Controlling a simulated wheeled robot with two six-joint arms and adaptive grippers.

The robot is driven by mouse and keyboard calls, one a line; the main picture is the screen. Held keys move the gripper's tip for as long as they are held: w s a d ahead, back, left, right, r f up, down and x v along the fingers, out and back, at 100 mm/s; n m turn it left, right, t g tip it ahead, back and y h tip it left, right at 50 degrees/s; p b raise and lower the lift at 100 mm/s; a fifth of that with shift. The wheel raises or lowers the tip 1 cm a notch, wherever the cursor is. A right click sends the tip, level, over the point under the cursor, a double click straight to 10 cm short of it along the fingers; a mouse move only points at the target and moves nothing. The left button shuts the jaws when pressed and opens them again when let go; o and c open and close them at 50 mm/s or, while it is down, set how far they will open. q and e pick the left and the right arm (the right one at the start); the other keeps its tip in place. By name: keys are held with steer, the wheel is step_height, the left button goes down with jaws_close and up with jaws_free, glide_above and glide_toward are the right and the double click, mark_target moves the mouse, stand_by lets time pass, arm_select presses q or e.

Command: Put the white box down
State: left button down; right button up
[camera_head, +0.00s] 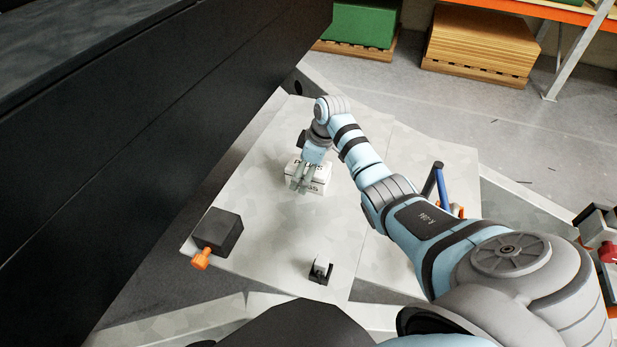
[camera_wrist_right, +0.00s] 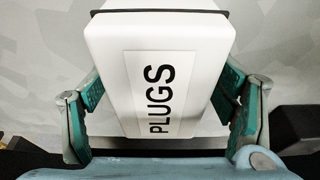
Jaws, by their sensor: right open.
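The white box (camera_head: 319,182), with a "PLUGS" label, sits on the pale grey chassis panel (camera_head: 260,220) in the head view. My right gripper (camera_head: 303,172) reaches down over it from above. In the right wrist view the white box (camera_wrist_right: 190,45) fills the middle, its label facing the camera. The open fingers of my right gripper (camera_wrist_right: 160,98) stand on both sides of it, with a thin gap seeming to show at the fingers. The box's far lower side is hidden. My left gripper is not in view.
A dark block (camera_head: 217,231) with an orange knob (camera_head: 201,258) is at the panel's left corner. A small black-and-white part (camera_head: 320,268) sits near the front. A blue-handled item (camera_head: 440,185) stands to the right. A dark wall (camera_head: 130,130) borders the left.

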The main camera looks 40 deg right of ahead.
steer(key=shift+w+a+f, duration=0.1)
steer(key=shift+f, duration=0.4)
steer(key=shift+f, duration=0.15)
steer(key=shift+c, duration=0.4)
